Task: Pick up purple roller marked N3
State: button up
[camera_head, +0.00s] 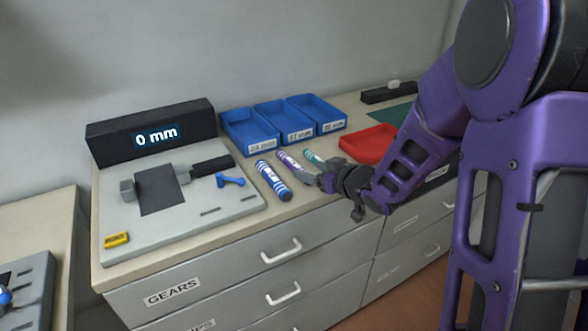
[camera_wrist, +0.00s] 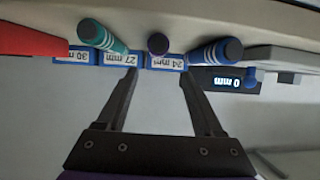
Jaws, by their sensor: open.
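The purple roller (camera_head: 292,164) with white bands lies on the counter between a blue roller (camera_head: 273,180) and a teal roller (camera_head: 313,158). No N3 mark is readable. In the wrist view the purple roller's dark round end (camera_wrist: 158,44) shows between my fingertips, with the teal roller (camera_wrist: 103,37) to its left and the blue roller (camera_wrist: 216,52) to its right. My gripper (camera_wrist: 161,72) is open and empty, its fingers pointing at the rollers. In the head view my gripper (camera_head: 328,183) is at the counter's front edge, by the near end of the purple roller, partly hiding it.
Several blue labelled bins (camera_head: 284,122) stand behind the rollers. A red tray (camera_head: 366,146) is to the right. A grey gauge station (camera_head: 215,203) with a 0 mm display (camera_head: 155,136) is to the left. Drawers (camera_head: 280,250) lie below the counter edge.

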aim_at(299, 167)
jog(key=x, duration=0.3)
jog(key=shift+d+f+b+x, duration=0.15)
jog(key=shift+b+x, duration=0.05)
jog(key=shift+x, duration=1.15)
jog(key=shift+d+f+b+x, duration=0.1)
jog(key=shift+b+x, duration=0.1)
jog(key=shift+x, duration=1.15)
grip_shut()
